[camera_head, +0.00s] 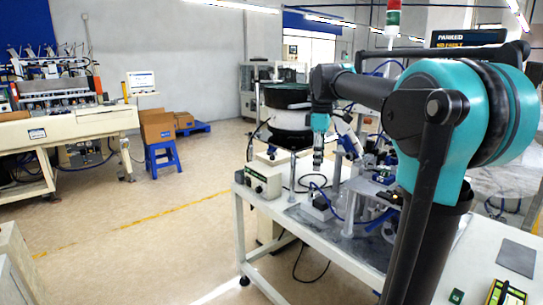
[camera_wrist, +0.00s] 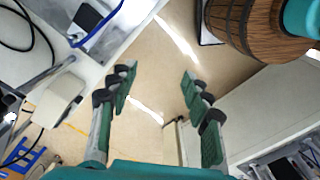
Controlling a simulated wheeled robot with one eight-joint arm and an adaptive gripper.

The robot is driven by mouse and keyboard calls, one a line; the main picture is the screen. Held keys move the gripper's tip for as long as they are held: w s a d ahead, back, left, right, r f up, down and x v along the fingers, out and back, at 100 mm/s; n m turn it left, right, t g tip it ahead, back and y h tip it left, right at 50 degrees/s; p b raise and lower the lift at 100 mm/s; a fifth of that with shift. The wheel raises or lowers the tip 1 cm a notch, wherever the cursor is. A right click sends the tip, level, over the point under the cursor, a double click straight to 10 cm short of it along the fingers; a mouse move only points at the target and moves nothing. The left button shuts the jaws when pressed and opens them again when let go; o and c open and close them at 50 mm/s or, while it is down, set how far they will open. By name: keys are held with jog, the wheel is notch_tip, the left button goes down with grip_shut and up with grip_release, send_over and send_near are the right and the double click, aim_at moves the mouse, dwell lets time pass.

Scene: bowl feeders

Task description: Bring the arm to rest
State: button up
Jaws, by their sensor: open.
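My gripper (camera_wrist: 157,78) is open in the wrist view, its two green-and-grey fingers wide apart. Nothing is between the fingers; the beige floor shows through the gap. In the head view, my teal and dark arm reaches from the right side toward the middle, then bends down over the white workbench (camera_head: 268,208). The gripper's fingers are too small and cluttered there to make out clearly.
A bowl feeder (camera_head: 288,118) stands beyond the bench. A control box (camera_head: 262,180) sits on the bench's left edge. A blue stool (camera_head: 162,155) with cardboard boxes stands at left. Open floor lies left of the bench. A wooden-looking barrel (camera_wrist: 228,28) shows in the wrist view.

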jog(key=s+d+f+m+t, duration=0.1)
jog(key=s+f+m, duration=0.3)
jog(key=s+f, duration=0.3)
jog(key=s+d+f+m+t, duration=0.1)
jog(key=s+f+m, duration=0.4)
jog(key=f, duration=0.9)
jog(key=s+d+f+m+t, duration=0.2)
jog(key=s+f+m, duration=0.3)
jog(key=s+f, duration=0.5)
jog(key=shift+f, duration=0.15)
